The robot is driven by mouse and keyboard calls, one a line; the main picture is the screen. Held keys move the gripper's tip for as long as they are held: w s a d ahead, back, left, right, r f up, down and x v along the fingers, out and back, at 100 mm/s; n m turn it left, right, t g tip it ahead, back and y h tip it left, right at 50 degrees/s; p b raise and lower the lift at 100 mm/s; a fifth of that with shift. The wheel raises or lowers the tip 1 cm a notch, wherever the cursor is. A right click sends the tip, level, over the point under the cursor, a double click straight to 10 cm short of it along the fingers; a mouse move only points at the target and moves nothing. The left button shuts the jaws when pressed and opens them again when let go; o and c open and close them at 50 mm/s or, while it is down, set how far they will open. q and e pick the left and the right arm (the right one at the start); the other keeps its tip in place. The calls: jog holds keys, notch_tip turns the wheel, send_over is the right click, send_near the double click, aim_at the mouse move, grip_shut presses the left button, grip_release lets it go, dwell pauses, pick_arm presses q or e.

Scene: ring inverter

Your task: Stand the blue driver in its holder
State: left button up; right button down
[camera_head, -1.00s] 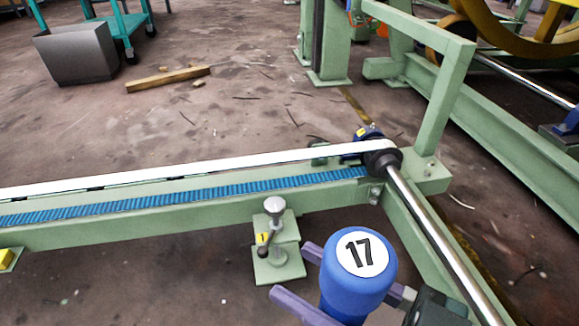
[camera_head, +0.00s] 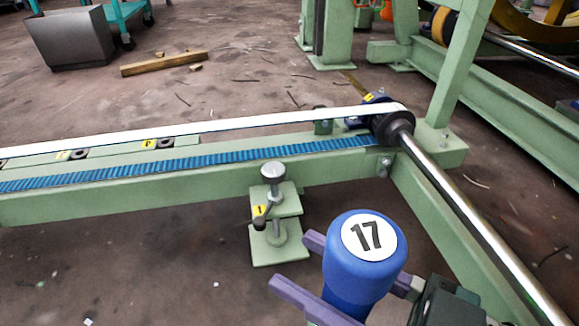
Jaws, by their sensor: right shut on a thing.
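The blue driver (camera_head: 356,275) has a rounded blue head with a white disc marked 17 on top. It stands roughly upright at the lower right in the head view, and its lower end is cut off by the frame. My right gripper (camera_head: 301,267), with purple fingers, is shut on it from the right. Two dark round openings with yellow tags, one farther left (camera_head: 79,154) and one nearer the middle (camera_head: 164,143), show on the green beam behind the belt. I cannot tell whether either is the holder. My left gripper is out of view.
A white and blue belt (camera_head: 220,156) runs along the green frame to a dark pulley (camera_head: 393,126) and steel shaft (camera_head: 470,215). A green clamp with a knob (camera_head: 273,172) sticks out in front. A grey bin (camera_head: 68,40) and wood (camera_head: 163,63) are behind.

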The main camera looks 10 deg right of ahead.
notch_tip(320, 180, down, 2)
jog(key=shift+f+b, duration=0.25)
jog(key=shift+b, duration=0.4)
jog(key=shift+f, duration=3.55)
